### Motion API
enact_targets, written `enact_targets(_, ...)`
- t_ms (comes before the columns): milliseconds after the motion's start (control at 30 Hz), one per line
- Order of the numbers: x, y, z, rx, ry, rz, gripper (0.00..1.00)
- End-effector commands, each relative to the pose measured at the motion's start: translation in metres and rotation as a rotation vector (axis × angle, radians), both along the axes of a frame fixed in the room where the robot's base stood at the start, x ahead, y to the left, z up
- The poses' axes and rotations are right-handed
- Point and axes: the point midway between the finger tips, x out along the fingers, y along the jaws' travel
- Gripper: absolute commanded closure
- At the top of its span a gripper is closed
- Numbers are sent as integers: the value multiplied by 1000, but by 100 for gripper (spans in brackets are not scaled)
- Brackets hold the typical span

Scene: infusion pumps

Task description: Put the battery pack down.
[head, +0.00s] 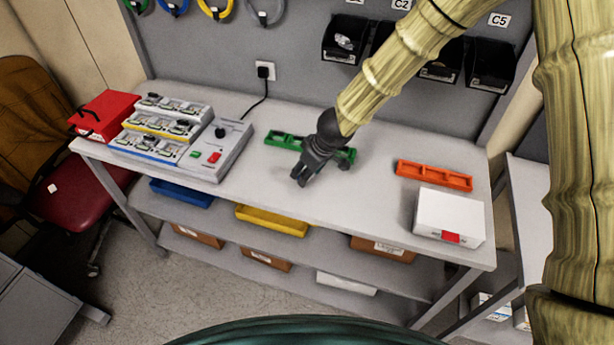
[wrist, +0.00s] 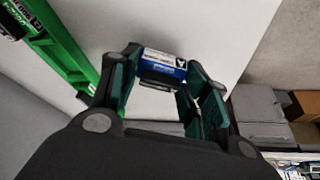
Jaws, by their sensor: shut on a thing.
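My gripper (head: 300,181) is over the middle of the grey workbench, just in front of the green tray (head: 283,140). In the wrist view my gripper (wrist: 162,80) is shut on a blue battery pack (wrist: 162,67) with a white label, held between the green-padded fingertips. Whether the pack touches the bench top cannot be told. In the head view the pack is hidden by the fingers. The green tray also shows at the left of the wrist view (wrist: 68,52), with another dark labelled pack (wrist: 10,22) in it.
The bench top (head: 345,195) is clear around my gripper. An orange tray (head: 433,176) and a white box (head: 448,216) with a red patch stand on the right. A grey charger unit (head: 218,150), racks of devices (head: 160,128) and a red case (head: 104,115) stand on the left.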

Motion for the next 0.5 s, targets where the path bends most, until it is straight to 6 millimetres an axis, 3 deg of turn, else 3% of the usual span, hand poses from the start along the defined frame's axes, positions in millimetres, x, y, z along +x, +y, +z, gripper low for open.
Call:
enact_targets(167, 0, -1, -21, 1, 1, -1, 80)
enact_targets(500, 0, 0, -21, 1, -1, 0, 80)
